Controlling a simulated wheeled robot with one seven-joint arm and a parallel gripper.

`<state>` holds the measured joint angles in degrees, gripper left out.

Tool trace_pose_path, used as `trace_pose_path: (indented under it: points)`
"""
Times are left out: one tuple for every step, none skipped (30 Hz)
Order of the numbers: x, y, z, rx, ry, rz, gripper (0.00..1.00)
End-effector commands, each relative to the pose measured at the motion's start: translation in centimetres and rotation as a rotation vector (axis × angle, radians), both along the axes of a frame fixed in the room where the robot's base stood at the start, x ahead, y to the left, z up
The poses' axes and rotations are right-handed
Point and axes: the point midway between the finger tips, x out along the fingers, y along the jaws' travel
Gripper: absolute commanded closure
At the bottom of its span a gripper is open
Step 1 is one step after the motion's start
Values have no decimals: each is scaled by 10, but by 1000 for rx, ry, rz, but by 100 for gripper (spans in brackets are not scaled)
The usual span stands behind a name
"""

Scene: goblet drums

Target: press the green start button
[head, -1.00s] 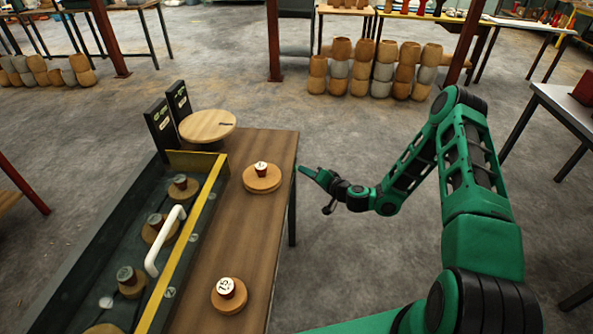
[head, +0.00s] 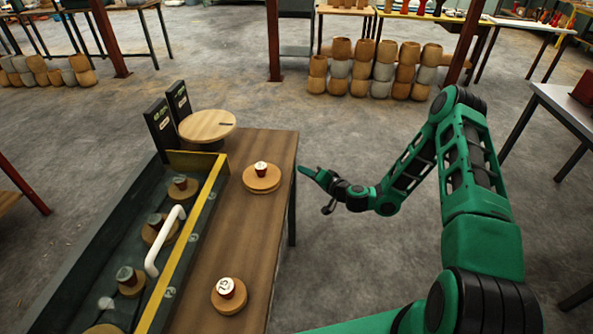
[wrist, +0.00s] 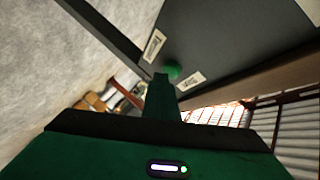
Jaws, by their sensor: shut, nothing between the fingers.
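The green button (wrist: 173,72) is a small round knob on a dark grey panel in the wrist view, between two white labels. My gripper (wrist: 161,78) is shut and empty, its tip just below the button in the picture and overlapping its lower edge. I cannot tell whether they touch. In the head view my gripper (head: 304,171) reaches left to the right edge of the wooden table (head: 212,255). I cannot make out the button in the head view.
A dark trough (head: 120,240) with a yellow edge and white handle (head: 165,240) lies at left. Two black upright panels (head: 160,128) stand behind. Open floor lies right of the table.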

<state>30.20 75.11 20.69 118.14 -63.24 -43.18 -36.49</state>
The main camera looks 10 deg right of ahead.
Motion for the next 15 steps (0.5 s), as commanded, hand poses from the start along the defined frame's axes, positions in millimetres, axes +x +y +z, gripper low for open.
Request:
trace_pose_path:
  points:
    - [0,3,0,0,0,1,100]
    - [0,4,1,2,0,2,100]
    - [0,5,1,2,0,2,100]
    - [0,6,1,2,0,2,100]
    - [0,7,1,2,0,2,100]
    - [0,8,1,2,0,2,100]
    - [0,9,1,2,1,3,100]
    - [0,9,1,2,0,4,100]
    - [0,9,1,2,0,4,100]
    - [0,9,1,2,0,4,100]
    - [0,10,1,2,1,5,100]
    - [0,10,1,3,0,5,100]
    - [0,10,1,3,0,5,100]
    - [0,10,1,3,0,5,100]
    - [0,10,1,2,0,6,100]
